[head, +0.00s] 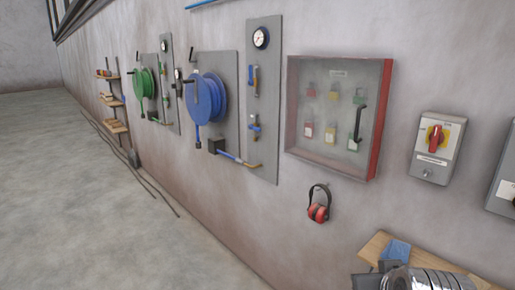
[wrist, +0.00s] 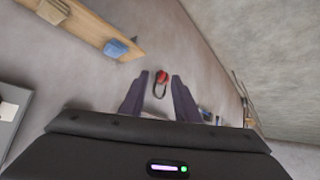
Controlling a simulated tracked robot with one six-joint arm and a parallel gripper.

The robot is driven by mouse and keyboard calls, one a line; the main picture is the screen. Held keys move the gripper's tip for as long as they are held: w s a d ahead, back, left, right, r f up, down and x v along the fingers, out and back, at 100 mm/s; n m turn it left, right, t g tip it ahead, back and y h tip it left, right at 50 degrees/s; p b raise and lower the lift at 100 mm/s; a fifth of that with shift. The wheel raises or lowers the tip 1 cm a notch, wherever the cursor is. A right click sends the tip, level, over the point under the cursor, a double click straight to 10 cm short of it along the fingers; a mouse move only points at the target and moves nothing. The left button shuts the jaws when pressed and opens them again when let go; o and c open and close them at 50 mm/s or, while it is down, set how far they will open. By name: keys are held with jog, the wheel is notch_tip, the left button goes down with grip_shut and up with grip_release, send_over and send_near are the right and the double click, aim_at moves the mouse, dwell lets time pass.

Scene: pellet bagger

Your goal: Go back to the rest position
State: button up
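My gripper (wrist: 160,75) shows in the wrist view with its two dark fingers spread apart and nothing held between them. Red ear defenders (wrist: 161,79) appear in the gap between the fingertips, but they look farther off, against the wall. In the head view the ear defenders (head: 318,213) hang on a hook below the lockout box. A ribbed silver part of my arm shows at the bottom right of the head view; whether the fingers show there is unclear.
A wooden shelf (head: 374,247) with a blue item (head: 397,250) is close to my arm. On the wall are a clear-fronted lockout box (head: 337,160), a red rotary switch (head: 436,139), a blue hose reel (head: 207,97) and a green one (head: 144,83). The floor at left is mostly clear.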

jog(key=s+a+f+g+y, duration=0.2)
jog(key=s+a+f+g, duration=0.1)
jog(key=s+a, duration=0.5)
jog(key=shift+s+a+n+g, duration=0.3)
jog(key=shift+s+n, duration=0.1)
jog(key=shift+s, duration=0.65)
jog(key=shift+s, duration=0.1)
